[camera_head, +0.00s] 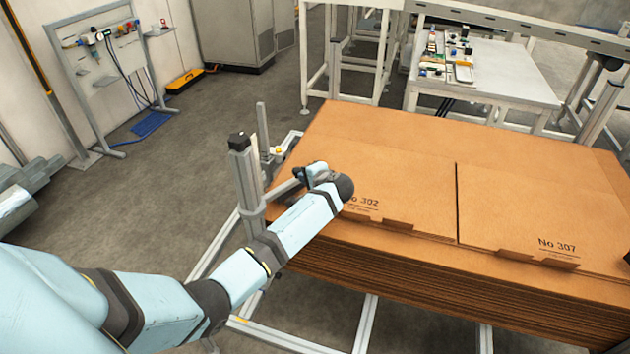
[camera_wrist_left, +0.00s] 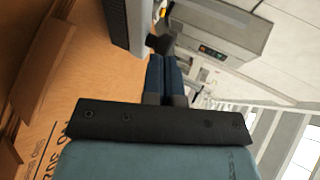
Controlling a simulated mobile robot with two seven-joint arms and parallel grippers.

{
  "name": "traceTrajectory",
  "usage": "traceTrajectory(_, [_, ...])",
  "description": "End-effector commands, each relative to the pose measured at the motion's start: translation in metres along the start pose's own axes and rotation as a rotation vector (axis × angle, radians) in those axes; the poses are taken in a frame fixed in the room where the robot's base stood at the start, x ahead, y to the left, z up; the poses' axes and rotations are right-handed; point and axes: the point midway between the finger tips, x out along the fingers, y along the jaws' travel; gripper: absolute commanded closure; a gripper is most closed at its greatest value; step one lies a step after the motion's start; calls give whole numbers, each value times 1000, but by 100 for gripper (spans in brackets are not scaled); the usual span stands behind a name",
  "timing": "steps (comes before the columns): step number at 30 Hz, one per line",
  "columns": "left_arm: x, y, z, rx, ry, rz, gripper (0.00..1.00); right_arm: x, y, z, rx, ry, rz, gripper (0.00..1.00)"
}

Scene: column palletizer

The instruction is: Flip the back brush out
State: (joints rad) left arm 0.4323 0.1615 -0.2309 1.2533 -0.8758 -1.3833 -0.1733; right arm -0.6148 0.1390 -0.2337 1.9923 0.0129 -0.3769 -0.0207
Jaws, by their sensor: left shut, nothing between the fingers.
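My left arm reaches from the lower left to the stack's left edge in the head view. My left gripper (camera_head: 308,175) is at its end, partly hidden by my own wrist, beside a grey metal bar (camera_head: 284,189) joined to an upright post (camera_head: 245,180) with a black top. In the left wrist view my gripper (camera_wrist_left: 163,72) has its dark blue fingers together and empty. A grey and dark strip (camera_wrist_left: 122,22) stands close beside the fingertips. It may be the back brush, but I cannot tell for sure. Whether the fingers touch it is unclear.
A tall stack of flat brown cardboard (camera_head: 390,135) fills the right side. A second thin post (camera_head: 262,128) rises behind the first. Metal frame rails (camera_head: 364,325) run along the floor below the stack. A tool table (camera_head: 500,75) stands behind. Open floor lies to the left.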

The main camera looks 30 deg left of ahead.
Motion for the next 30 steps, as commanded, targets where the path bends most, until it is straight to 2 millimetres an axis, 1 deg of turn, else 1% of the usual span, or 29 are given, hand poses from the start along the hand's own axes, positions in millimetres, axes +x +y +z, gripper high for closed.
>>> traceTrajectory(1, [4, -2, 0, 0, 0, 0, 100, 0, 0, -1, 0, 0, 0, 57])
traceTrajectory(5, [9, -3, 0, 0, 1, 1, 100, -1, 0, -1, 0, -1, 0, 57])
traceTrajectory(20, [13, -4, -1, -8, -15, 0, 100, 1, -1, 0, 0, 1, -2, 57])
traceTrajectory(30, [36, -13, -1, -67, -145, 0, 100, 8, -1, 11, 5, -3, -3, 57])
